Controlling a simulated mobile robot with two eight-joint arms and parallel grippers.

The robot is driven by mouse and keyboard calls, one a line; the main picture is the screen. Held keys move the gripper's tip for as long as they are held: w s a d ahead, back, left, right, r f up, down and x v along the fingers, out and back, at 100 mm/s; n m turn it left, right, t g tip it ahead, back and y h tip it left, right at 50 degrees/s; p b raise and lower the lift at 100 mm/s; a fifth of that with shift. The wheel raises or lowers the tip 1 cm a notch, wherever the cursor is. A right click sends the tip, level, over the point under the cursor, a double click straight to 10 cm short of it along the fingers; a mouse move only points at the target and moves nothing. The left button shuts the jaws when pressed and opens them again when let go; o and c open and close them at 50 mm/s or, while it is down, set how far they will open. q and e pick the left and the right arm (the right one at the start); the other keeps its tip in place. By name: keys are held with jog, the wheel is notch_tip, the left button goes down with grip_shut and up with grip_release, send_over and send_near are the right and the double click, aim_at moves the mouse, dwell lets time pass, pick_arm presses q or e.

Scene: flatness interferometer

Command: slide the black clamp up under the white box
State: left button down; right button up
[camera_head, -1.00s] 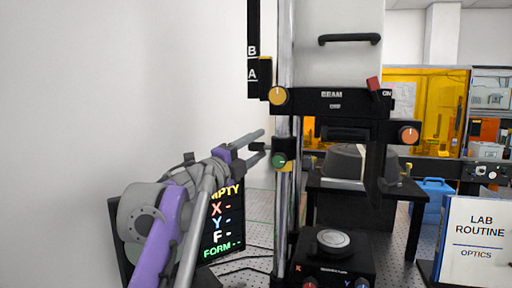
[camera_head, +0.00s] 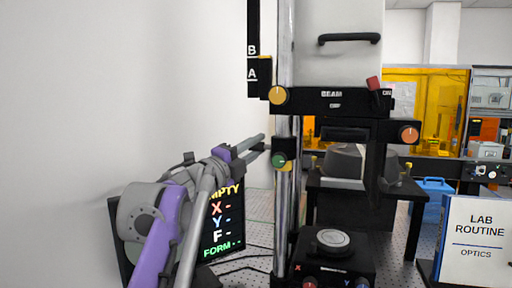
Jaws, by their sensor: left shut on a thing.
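The black clamp (camera_head: 291,151) with a green knob sits around the upright silver pole, well below the white box. The white box (camera_head: 338,50) has a black handle and stands high beside the pole, above a black carriage marked BEAM. My left gripper (camera_head: 266,147) comes in from the left and is shut at the clamp's left side, level with the green knob. The fingertips are small and partly lost against the dark clamp. My right gripper is not in view.
Bare pole (camera_head: 284,127) shows between carriage and clamp. A black base unit (camera_head: 340,262) with a round stage stands below. A readout screen (camera_head: 223,222) is behind my left arm.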

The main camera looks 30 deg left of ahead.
pick_arm(q)
jog(key=shift+r, duration=0.1)
dwell(0.7)
notch_tip(320, 180, up, 5)
jog(key=p, duration=0.4)
jog(key=shift+r, duration=0.1)
jog(key=c, duration=0.7)
grip_release()
jog(key=shift+f, duration=0.2)
jog(key=b+v, duration=0.1)
jog(key=v, duration=0.9)
jog(key=shift+s+f, duration=0.1)
jog(key=shift+s, duration=0.3)
